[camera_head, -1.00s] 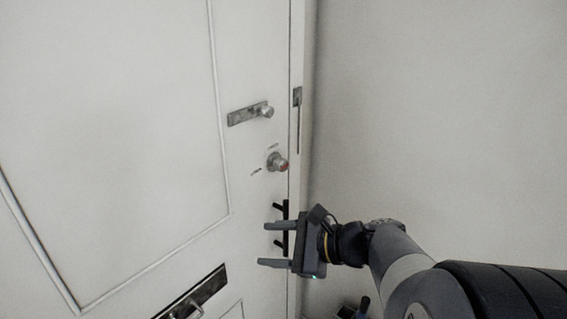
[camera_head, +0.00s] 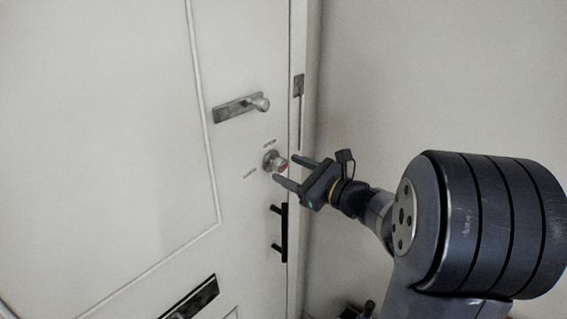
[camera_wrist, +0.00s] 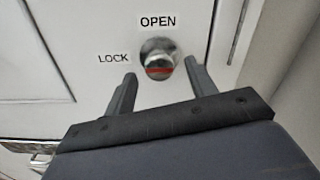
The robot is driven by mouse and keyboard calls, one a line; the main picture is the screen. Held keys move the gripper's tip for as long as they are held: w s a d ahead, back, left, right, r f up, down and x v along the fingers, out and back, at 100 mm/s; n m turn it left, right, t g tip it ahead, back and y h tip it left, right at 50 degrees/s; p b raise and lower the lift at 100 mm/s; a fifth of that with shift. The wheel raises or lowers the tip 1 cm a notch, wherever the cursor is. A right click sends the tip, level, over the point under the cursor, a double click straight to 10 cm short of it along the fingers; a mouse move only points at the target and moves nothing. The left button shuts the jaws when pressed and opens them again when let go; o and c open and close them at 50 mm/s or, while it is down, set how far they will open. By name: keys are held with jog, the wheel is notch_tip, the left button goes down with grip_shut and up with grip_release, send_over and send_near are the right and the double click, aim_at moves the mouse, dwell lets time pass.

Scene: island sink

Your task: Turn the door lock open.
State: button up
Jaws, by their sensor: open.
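The door lock is a round silver knob (camera_head: 274,161) with a red mark, mounted on the white door (camera_head: 110,130) near its right edge. In the wrist view the knob (camera_wrist: 158,60) sits below an "OPEN" label (camera_wrist: 158,22) and right of a "LOCK" label (camera_wrist: 114,58). Its red bar lies roughly level in that view. My gripper (camera_head: 284,171) is open, its fingertips close to the knob. In the wrist view the fingers (camera_wrist: 160,80) stand apart, one on each lower side of the knob. I cannot tell whether they touch it.
A silver handle on a plate (camera_head: 241,107) is above the lock. A black vertical pull handle (camera_head: 284,232) is below it. A dark mail slot (camera_head: 190,301) is lower left. A plain wall (camera_head: 440,80) stands to the right of the door frame.

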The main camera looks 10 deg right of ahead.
jog(key=shift+x, duration=1.45)
jog(key=c, duration=1)
jog(key=shift+o, duration=0.2)
